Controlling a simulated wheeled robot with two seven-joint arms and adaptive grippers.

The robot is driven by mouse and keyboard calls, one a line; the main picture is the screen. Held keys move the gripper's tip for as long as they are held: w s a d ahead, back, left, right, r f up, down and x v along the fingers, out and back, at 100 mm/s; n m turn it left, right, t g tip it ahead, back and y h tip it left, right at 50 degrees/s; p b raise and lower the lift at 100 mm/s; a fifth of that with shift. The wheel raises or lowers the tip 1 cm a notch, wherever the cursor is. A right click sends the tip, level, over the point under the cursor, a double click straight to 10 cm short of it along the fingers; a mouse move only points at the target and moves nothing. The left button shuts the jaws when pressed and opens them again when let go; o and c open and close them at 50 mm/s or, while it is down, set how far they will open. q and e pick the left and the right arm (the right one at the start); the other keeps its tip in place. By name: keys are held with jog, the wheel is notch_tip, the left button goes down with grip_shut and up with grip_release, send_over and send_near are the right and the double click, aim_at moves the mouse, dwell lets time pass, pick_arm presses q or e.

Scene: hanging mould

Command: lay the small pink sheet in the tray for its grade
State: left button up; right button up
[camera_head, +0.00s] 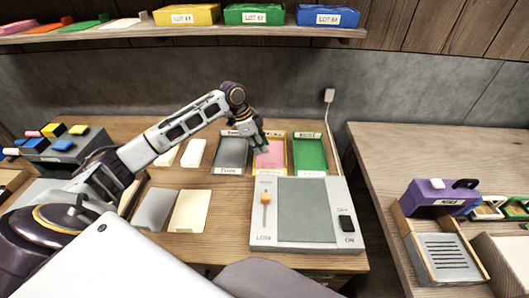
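A small pink sheet (273,158) shows within the yellow-rimmed middle tray (258,172); I cannot tell if it lies flat on the tray floor or is just above it. A dark grey tray (230,156) stands to its left and a green tray (309,153) to its right, all with small labels too blurred to read surely. My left gripper (262,149) points down over the middle tray, at the pink sheet's left part. Its fingertips are small and dark, so its opening and any hold on the sheet are unclear. My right gripper is out of view.
A grey-topped device (306,209) with an orange slider and a switch stands in front of the trays. Cream and grey sheets (188,211) lie left of it. A shelf (190,32) with labelled boxes runs above. A second table (400,150) is at right.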

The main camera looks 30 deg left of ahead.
pick_arm(q)
jog(key=shift+v, duration=1.35)
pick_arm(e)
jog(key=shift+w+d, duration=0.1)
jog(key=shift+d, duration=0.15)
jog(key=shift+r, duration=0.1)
pick_arm(q)
notch_tip(320, 180, up, 9)
jog(key=p, duration=0.9)
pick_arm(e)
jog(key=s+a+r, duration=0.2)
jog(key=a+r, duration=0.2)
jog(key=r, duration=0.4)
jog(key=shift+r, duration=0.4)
